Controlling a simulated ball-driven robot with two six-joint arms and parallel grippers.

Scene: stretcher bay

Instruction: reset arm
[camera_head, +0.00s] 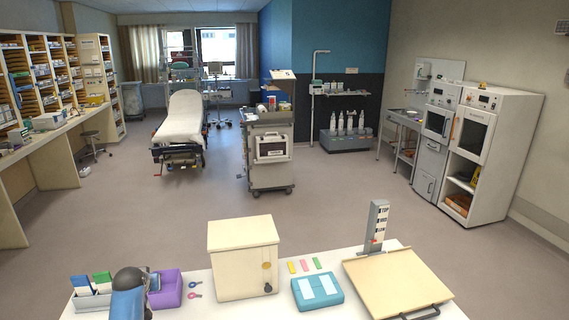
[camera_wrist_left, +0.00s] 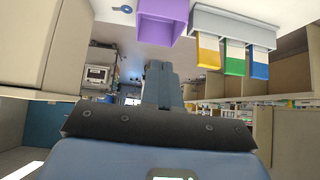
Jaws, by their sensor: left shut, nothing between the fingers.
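My left arm (camera_head: 129,290) comes up at the front left of the white table, between the card holder and the purple bin in the head view. Its fingertips are hard to make out there. In the left wrist view my left gripper (camera_wrist_left: 160,70) shows its grey fingers together, with nothing between them. That view looks upside down. The purple bin (camera_wrist_left: 161,28) and the grey card holder (camera_wrist_left: 232,25) with yellow, green and blue cards lie beyond the fingers, apart from them. My right gripper is in neither view.
The white table (camera_head: 215,308) carries a cream box (camera_head: 243,258), a teal case (camera_head: 318,291), a purple bin (camera_head: 168,288), a card holder (camera_head: 90,298) and a tan board (camera_head: 397,284). Beyond it the floor is open, with a stretcher (camera_head: 183,120) and a cart (camera_head: 270,165).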

